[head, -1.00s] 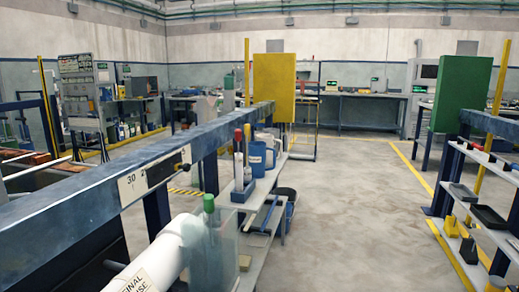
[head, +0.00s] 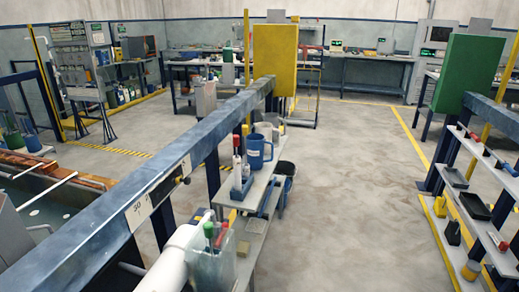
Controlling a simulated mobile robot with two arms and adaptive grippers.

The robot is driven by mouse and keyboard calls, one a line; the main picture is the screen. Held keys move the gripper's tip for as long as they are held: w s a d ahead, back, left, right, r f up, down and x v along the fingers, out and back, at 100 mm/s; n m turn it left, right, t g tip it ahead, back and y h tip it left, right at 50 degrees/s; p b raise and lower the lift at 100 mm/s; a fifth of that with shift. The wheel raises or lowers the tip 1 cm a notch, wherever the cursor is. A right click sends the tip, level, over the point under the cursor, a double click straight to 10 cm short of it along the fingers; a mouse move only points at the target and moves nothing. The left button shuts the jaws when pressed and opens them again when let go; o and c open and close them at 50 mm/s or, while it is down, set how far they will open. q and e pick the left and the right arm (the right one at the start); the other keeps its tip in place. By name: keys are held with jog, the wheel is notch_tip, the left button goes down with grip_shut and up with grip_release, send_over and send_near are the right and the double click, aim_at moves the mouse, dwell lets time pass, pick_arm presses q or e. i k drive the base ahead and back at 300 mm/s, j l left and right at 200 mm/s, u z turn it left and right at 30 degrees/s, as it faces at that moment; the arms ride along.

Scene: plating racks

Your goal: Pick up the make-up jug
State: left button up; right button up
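A blue jug (head: 254,155) with a handle on its right side and a small pale label stands upright on the narrow grey shelf beside the long blue beam. I take it for the make-up jug, but its label is too small to read. A pale container (head: 264,131) stands just behind it. Neither of my grippers shows in the head view.
A blue holder (head: 241,186) with upright red- and white-topped items stands nearer on the shelf. A clear container (head: 212,262) and a white pipe (head: 172,262) are at the front. The blue beam (head: 190,140) borders the shelf's left. The aisle floor (head: 350,190) is clear.

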aim_at(255, 142)
jog(key=i+l, duration=0.3)
jog(key=i, duration=0.2)
jog(key=i+l, duration=0.3)
jog(key=i, duration=0.15)
jog(key=i+l+u, duration=0.1)
jog(key=i+l, duration=0.15)
jog(key=i, duration=0.25)
